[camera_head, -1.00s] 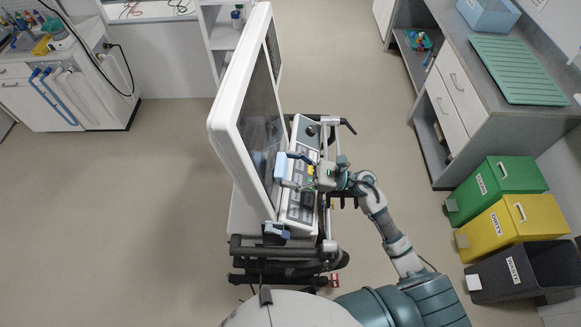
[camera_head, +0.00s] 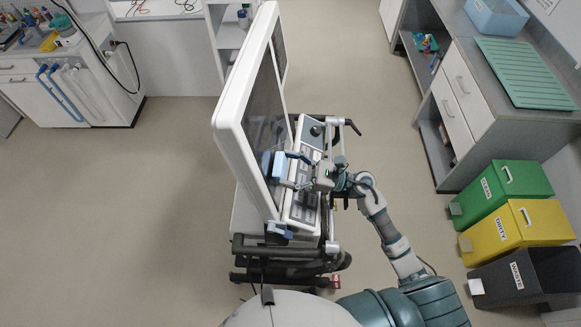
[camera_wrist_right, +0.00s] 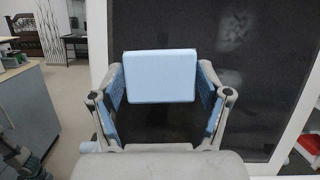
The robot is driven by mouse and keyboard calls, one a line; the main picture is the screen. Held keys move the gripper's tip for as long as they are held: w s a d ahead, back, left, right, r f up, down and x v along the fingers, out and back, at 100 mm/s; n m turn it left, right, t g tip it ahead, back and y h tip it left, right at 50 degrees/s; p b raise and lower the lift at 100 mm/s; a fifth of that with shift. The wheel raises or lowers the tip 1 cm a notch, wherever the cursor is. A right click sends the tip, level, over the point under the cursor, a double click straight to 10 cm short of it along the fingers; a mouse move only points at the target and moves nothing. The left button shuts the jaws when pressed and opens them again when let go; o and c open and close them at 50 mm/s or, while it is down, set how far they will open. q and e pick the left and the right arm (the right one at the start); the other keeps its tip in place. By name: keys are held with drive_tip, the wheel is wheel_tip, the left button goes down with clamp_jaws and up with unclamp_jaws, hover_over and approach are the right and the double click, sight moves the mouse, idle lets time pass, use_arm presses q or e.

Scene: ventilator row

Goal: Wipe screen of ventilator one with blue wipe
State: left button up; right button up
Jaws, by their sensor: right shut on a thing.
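The ventilator stands in the middle of the head view, with a dark screen (camera_head: 261,112) in a thick white frame. My right gripper (camera_head: 288,168) is shut on the blue wipe (camera_head: 278,166), a light blue block. It holds the wipe at the lower right part of the screen; I cannot tell whether they touch. In the right wrist view the wipe (camera_wrist_right: 160,76) sits between both fingers of the gripper (camera_wrist_right: 161,88), in front of the dark screen (camera_wrist_right: 268,60). Faint pale smudges (camera_wrist_right: 233,28) show on the screen. My left gripper is not in view.
A control panel (camera_head: 302,205) and handle bars (camera_head: 325,225) sit close by my right gripper. Green (camera_head: 508,190), yellow (camera_head: 520,230) and dark (camera_head: 525,275) bins stand at the right, below a grey counter (camera_head: 500,85). The floor at left is clear.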

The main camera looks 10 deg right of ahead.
drive_tip(key=shift+w+a, duration=0.15)
drive_tip(key=shift+a, duration=0.25)
drive_tip(key=shift+w+f, duration=0.1)
